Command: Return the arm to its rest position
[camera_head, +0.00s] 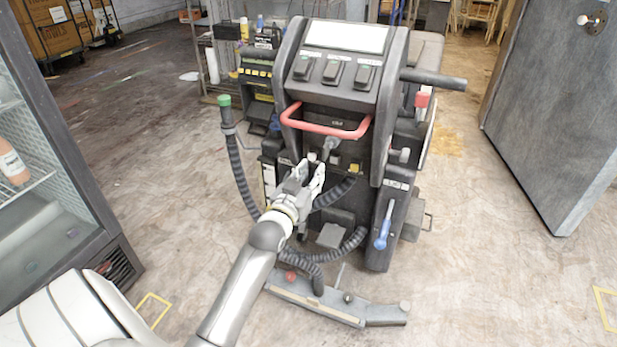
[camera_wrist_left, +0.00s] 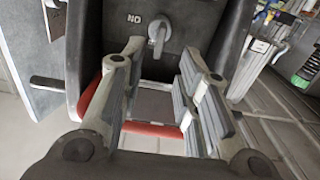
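My left arm (camera_head: 235,295) reaches up from the bottom of the head view toward a dark machine (camera_head: 345,100). My left gripper (camera_head: 311,166) is in front of the machine's front face, below its red bar handle (camera_head: 327,128). In the left wrist view the two fingers stand apart with nothing between their tips (camera_wrist_left: 158,62). A grey lever knob (camera_head: 330,147) is just beyond the fingertips; it also shows in the left wrist view (camera_wrist_left: 158,35) beside an upside-down "ON" label. I cannot tell if a finger touches it. My right gripper does not show.
Black ribbed hoses (camera_head: 240,175) hang near the left arm. A low grey bar (camera_head: 320,298) with small knobs lies at the machine's foot. A glass-door cooler (camera_head: 75,165) stands left, a grey door panel (camera_head: 560,120) right. Open floor (camera_head: 480,250) lies right of the machine.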

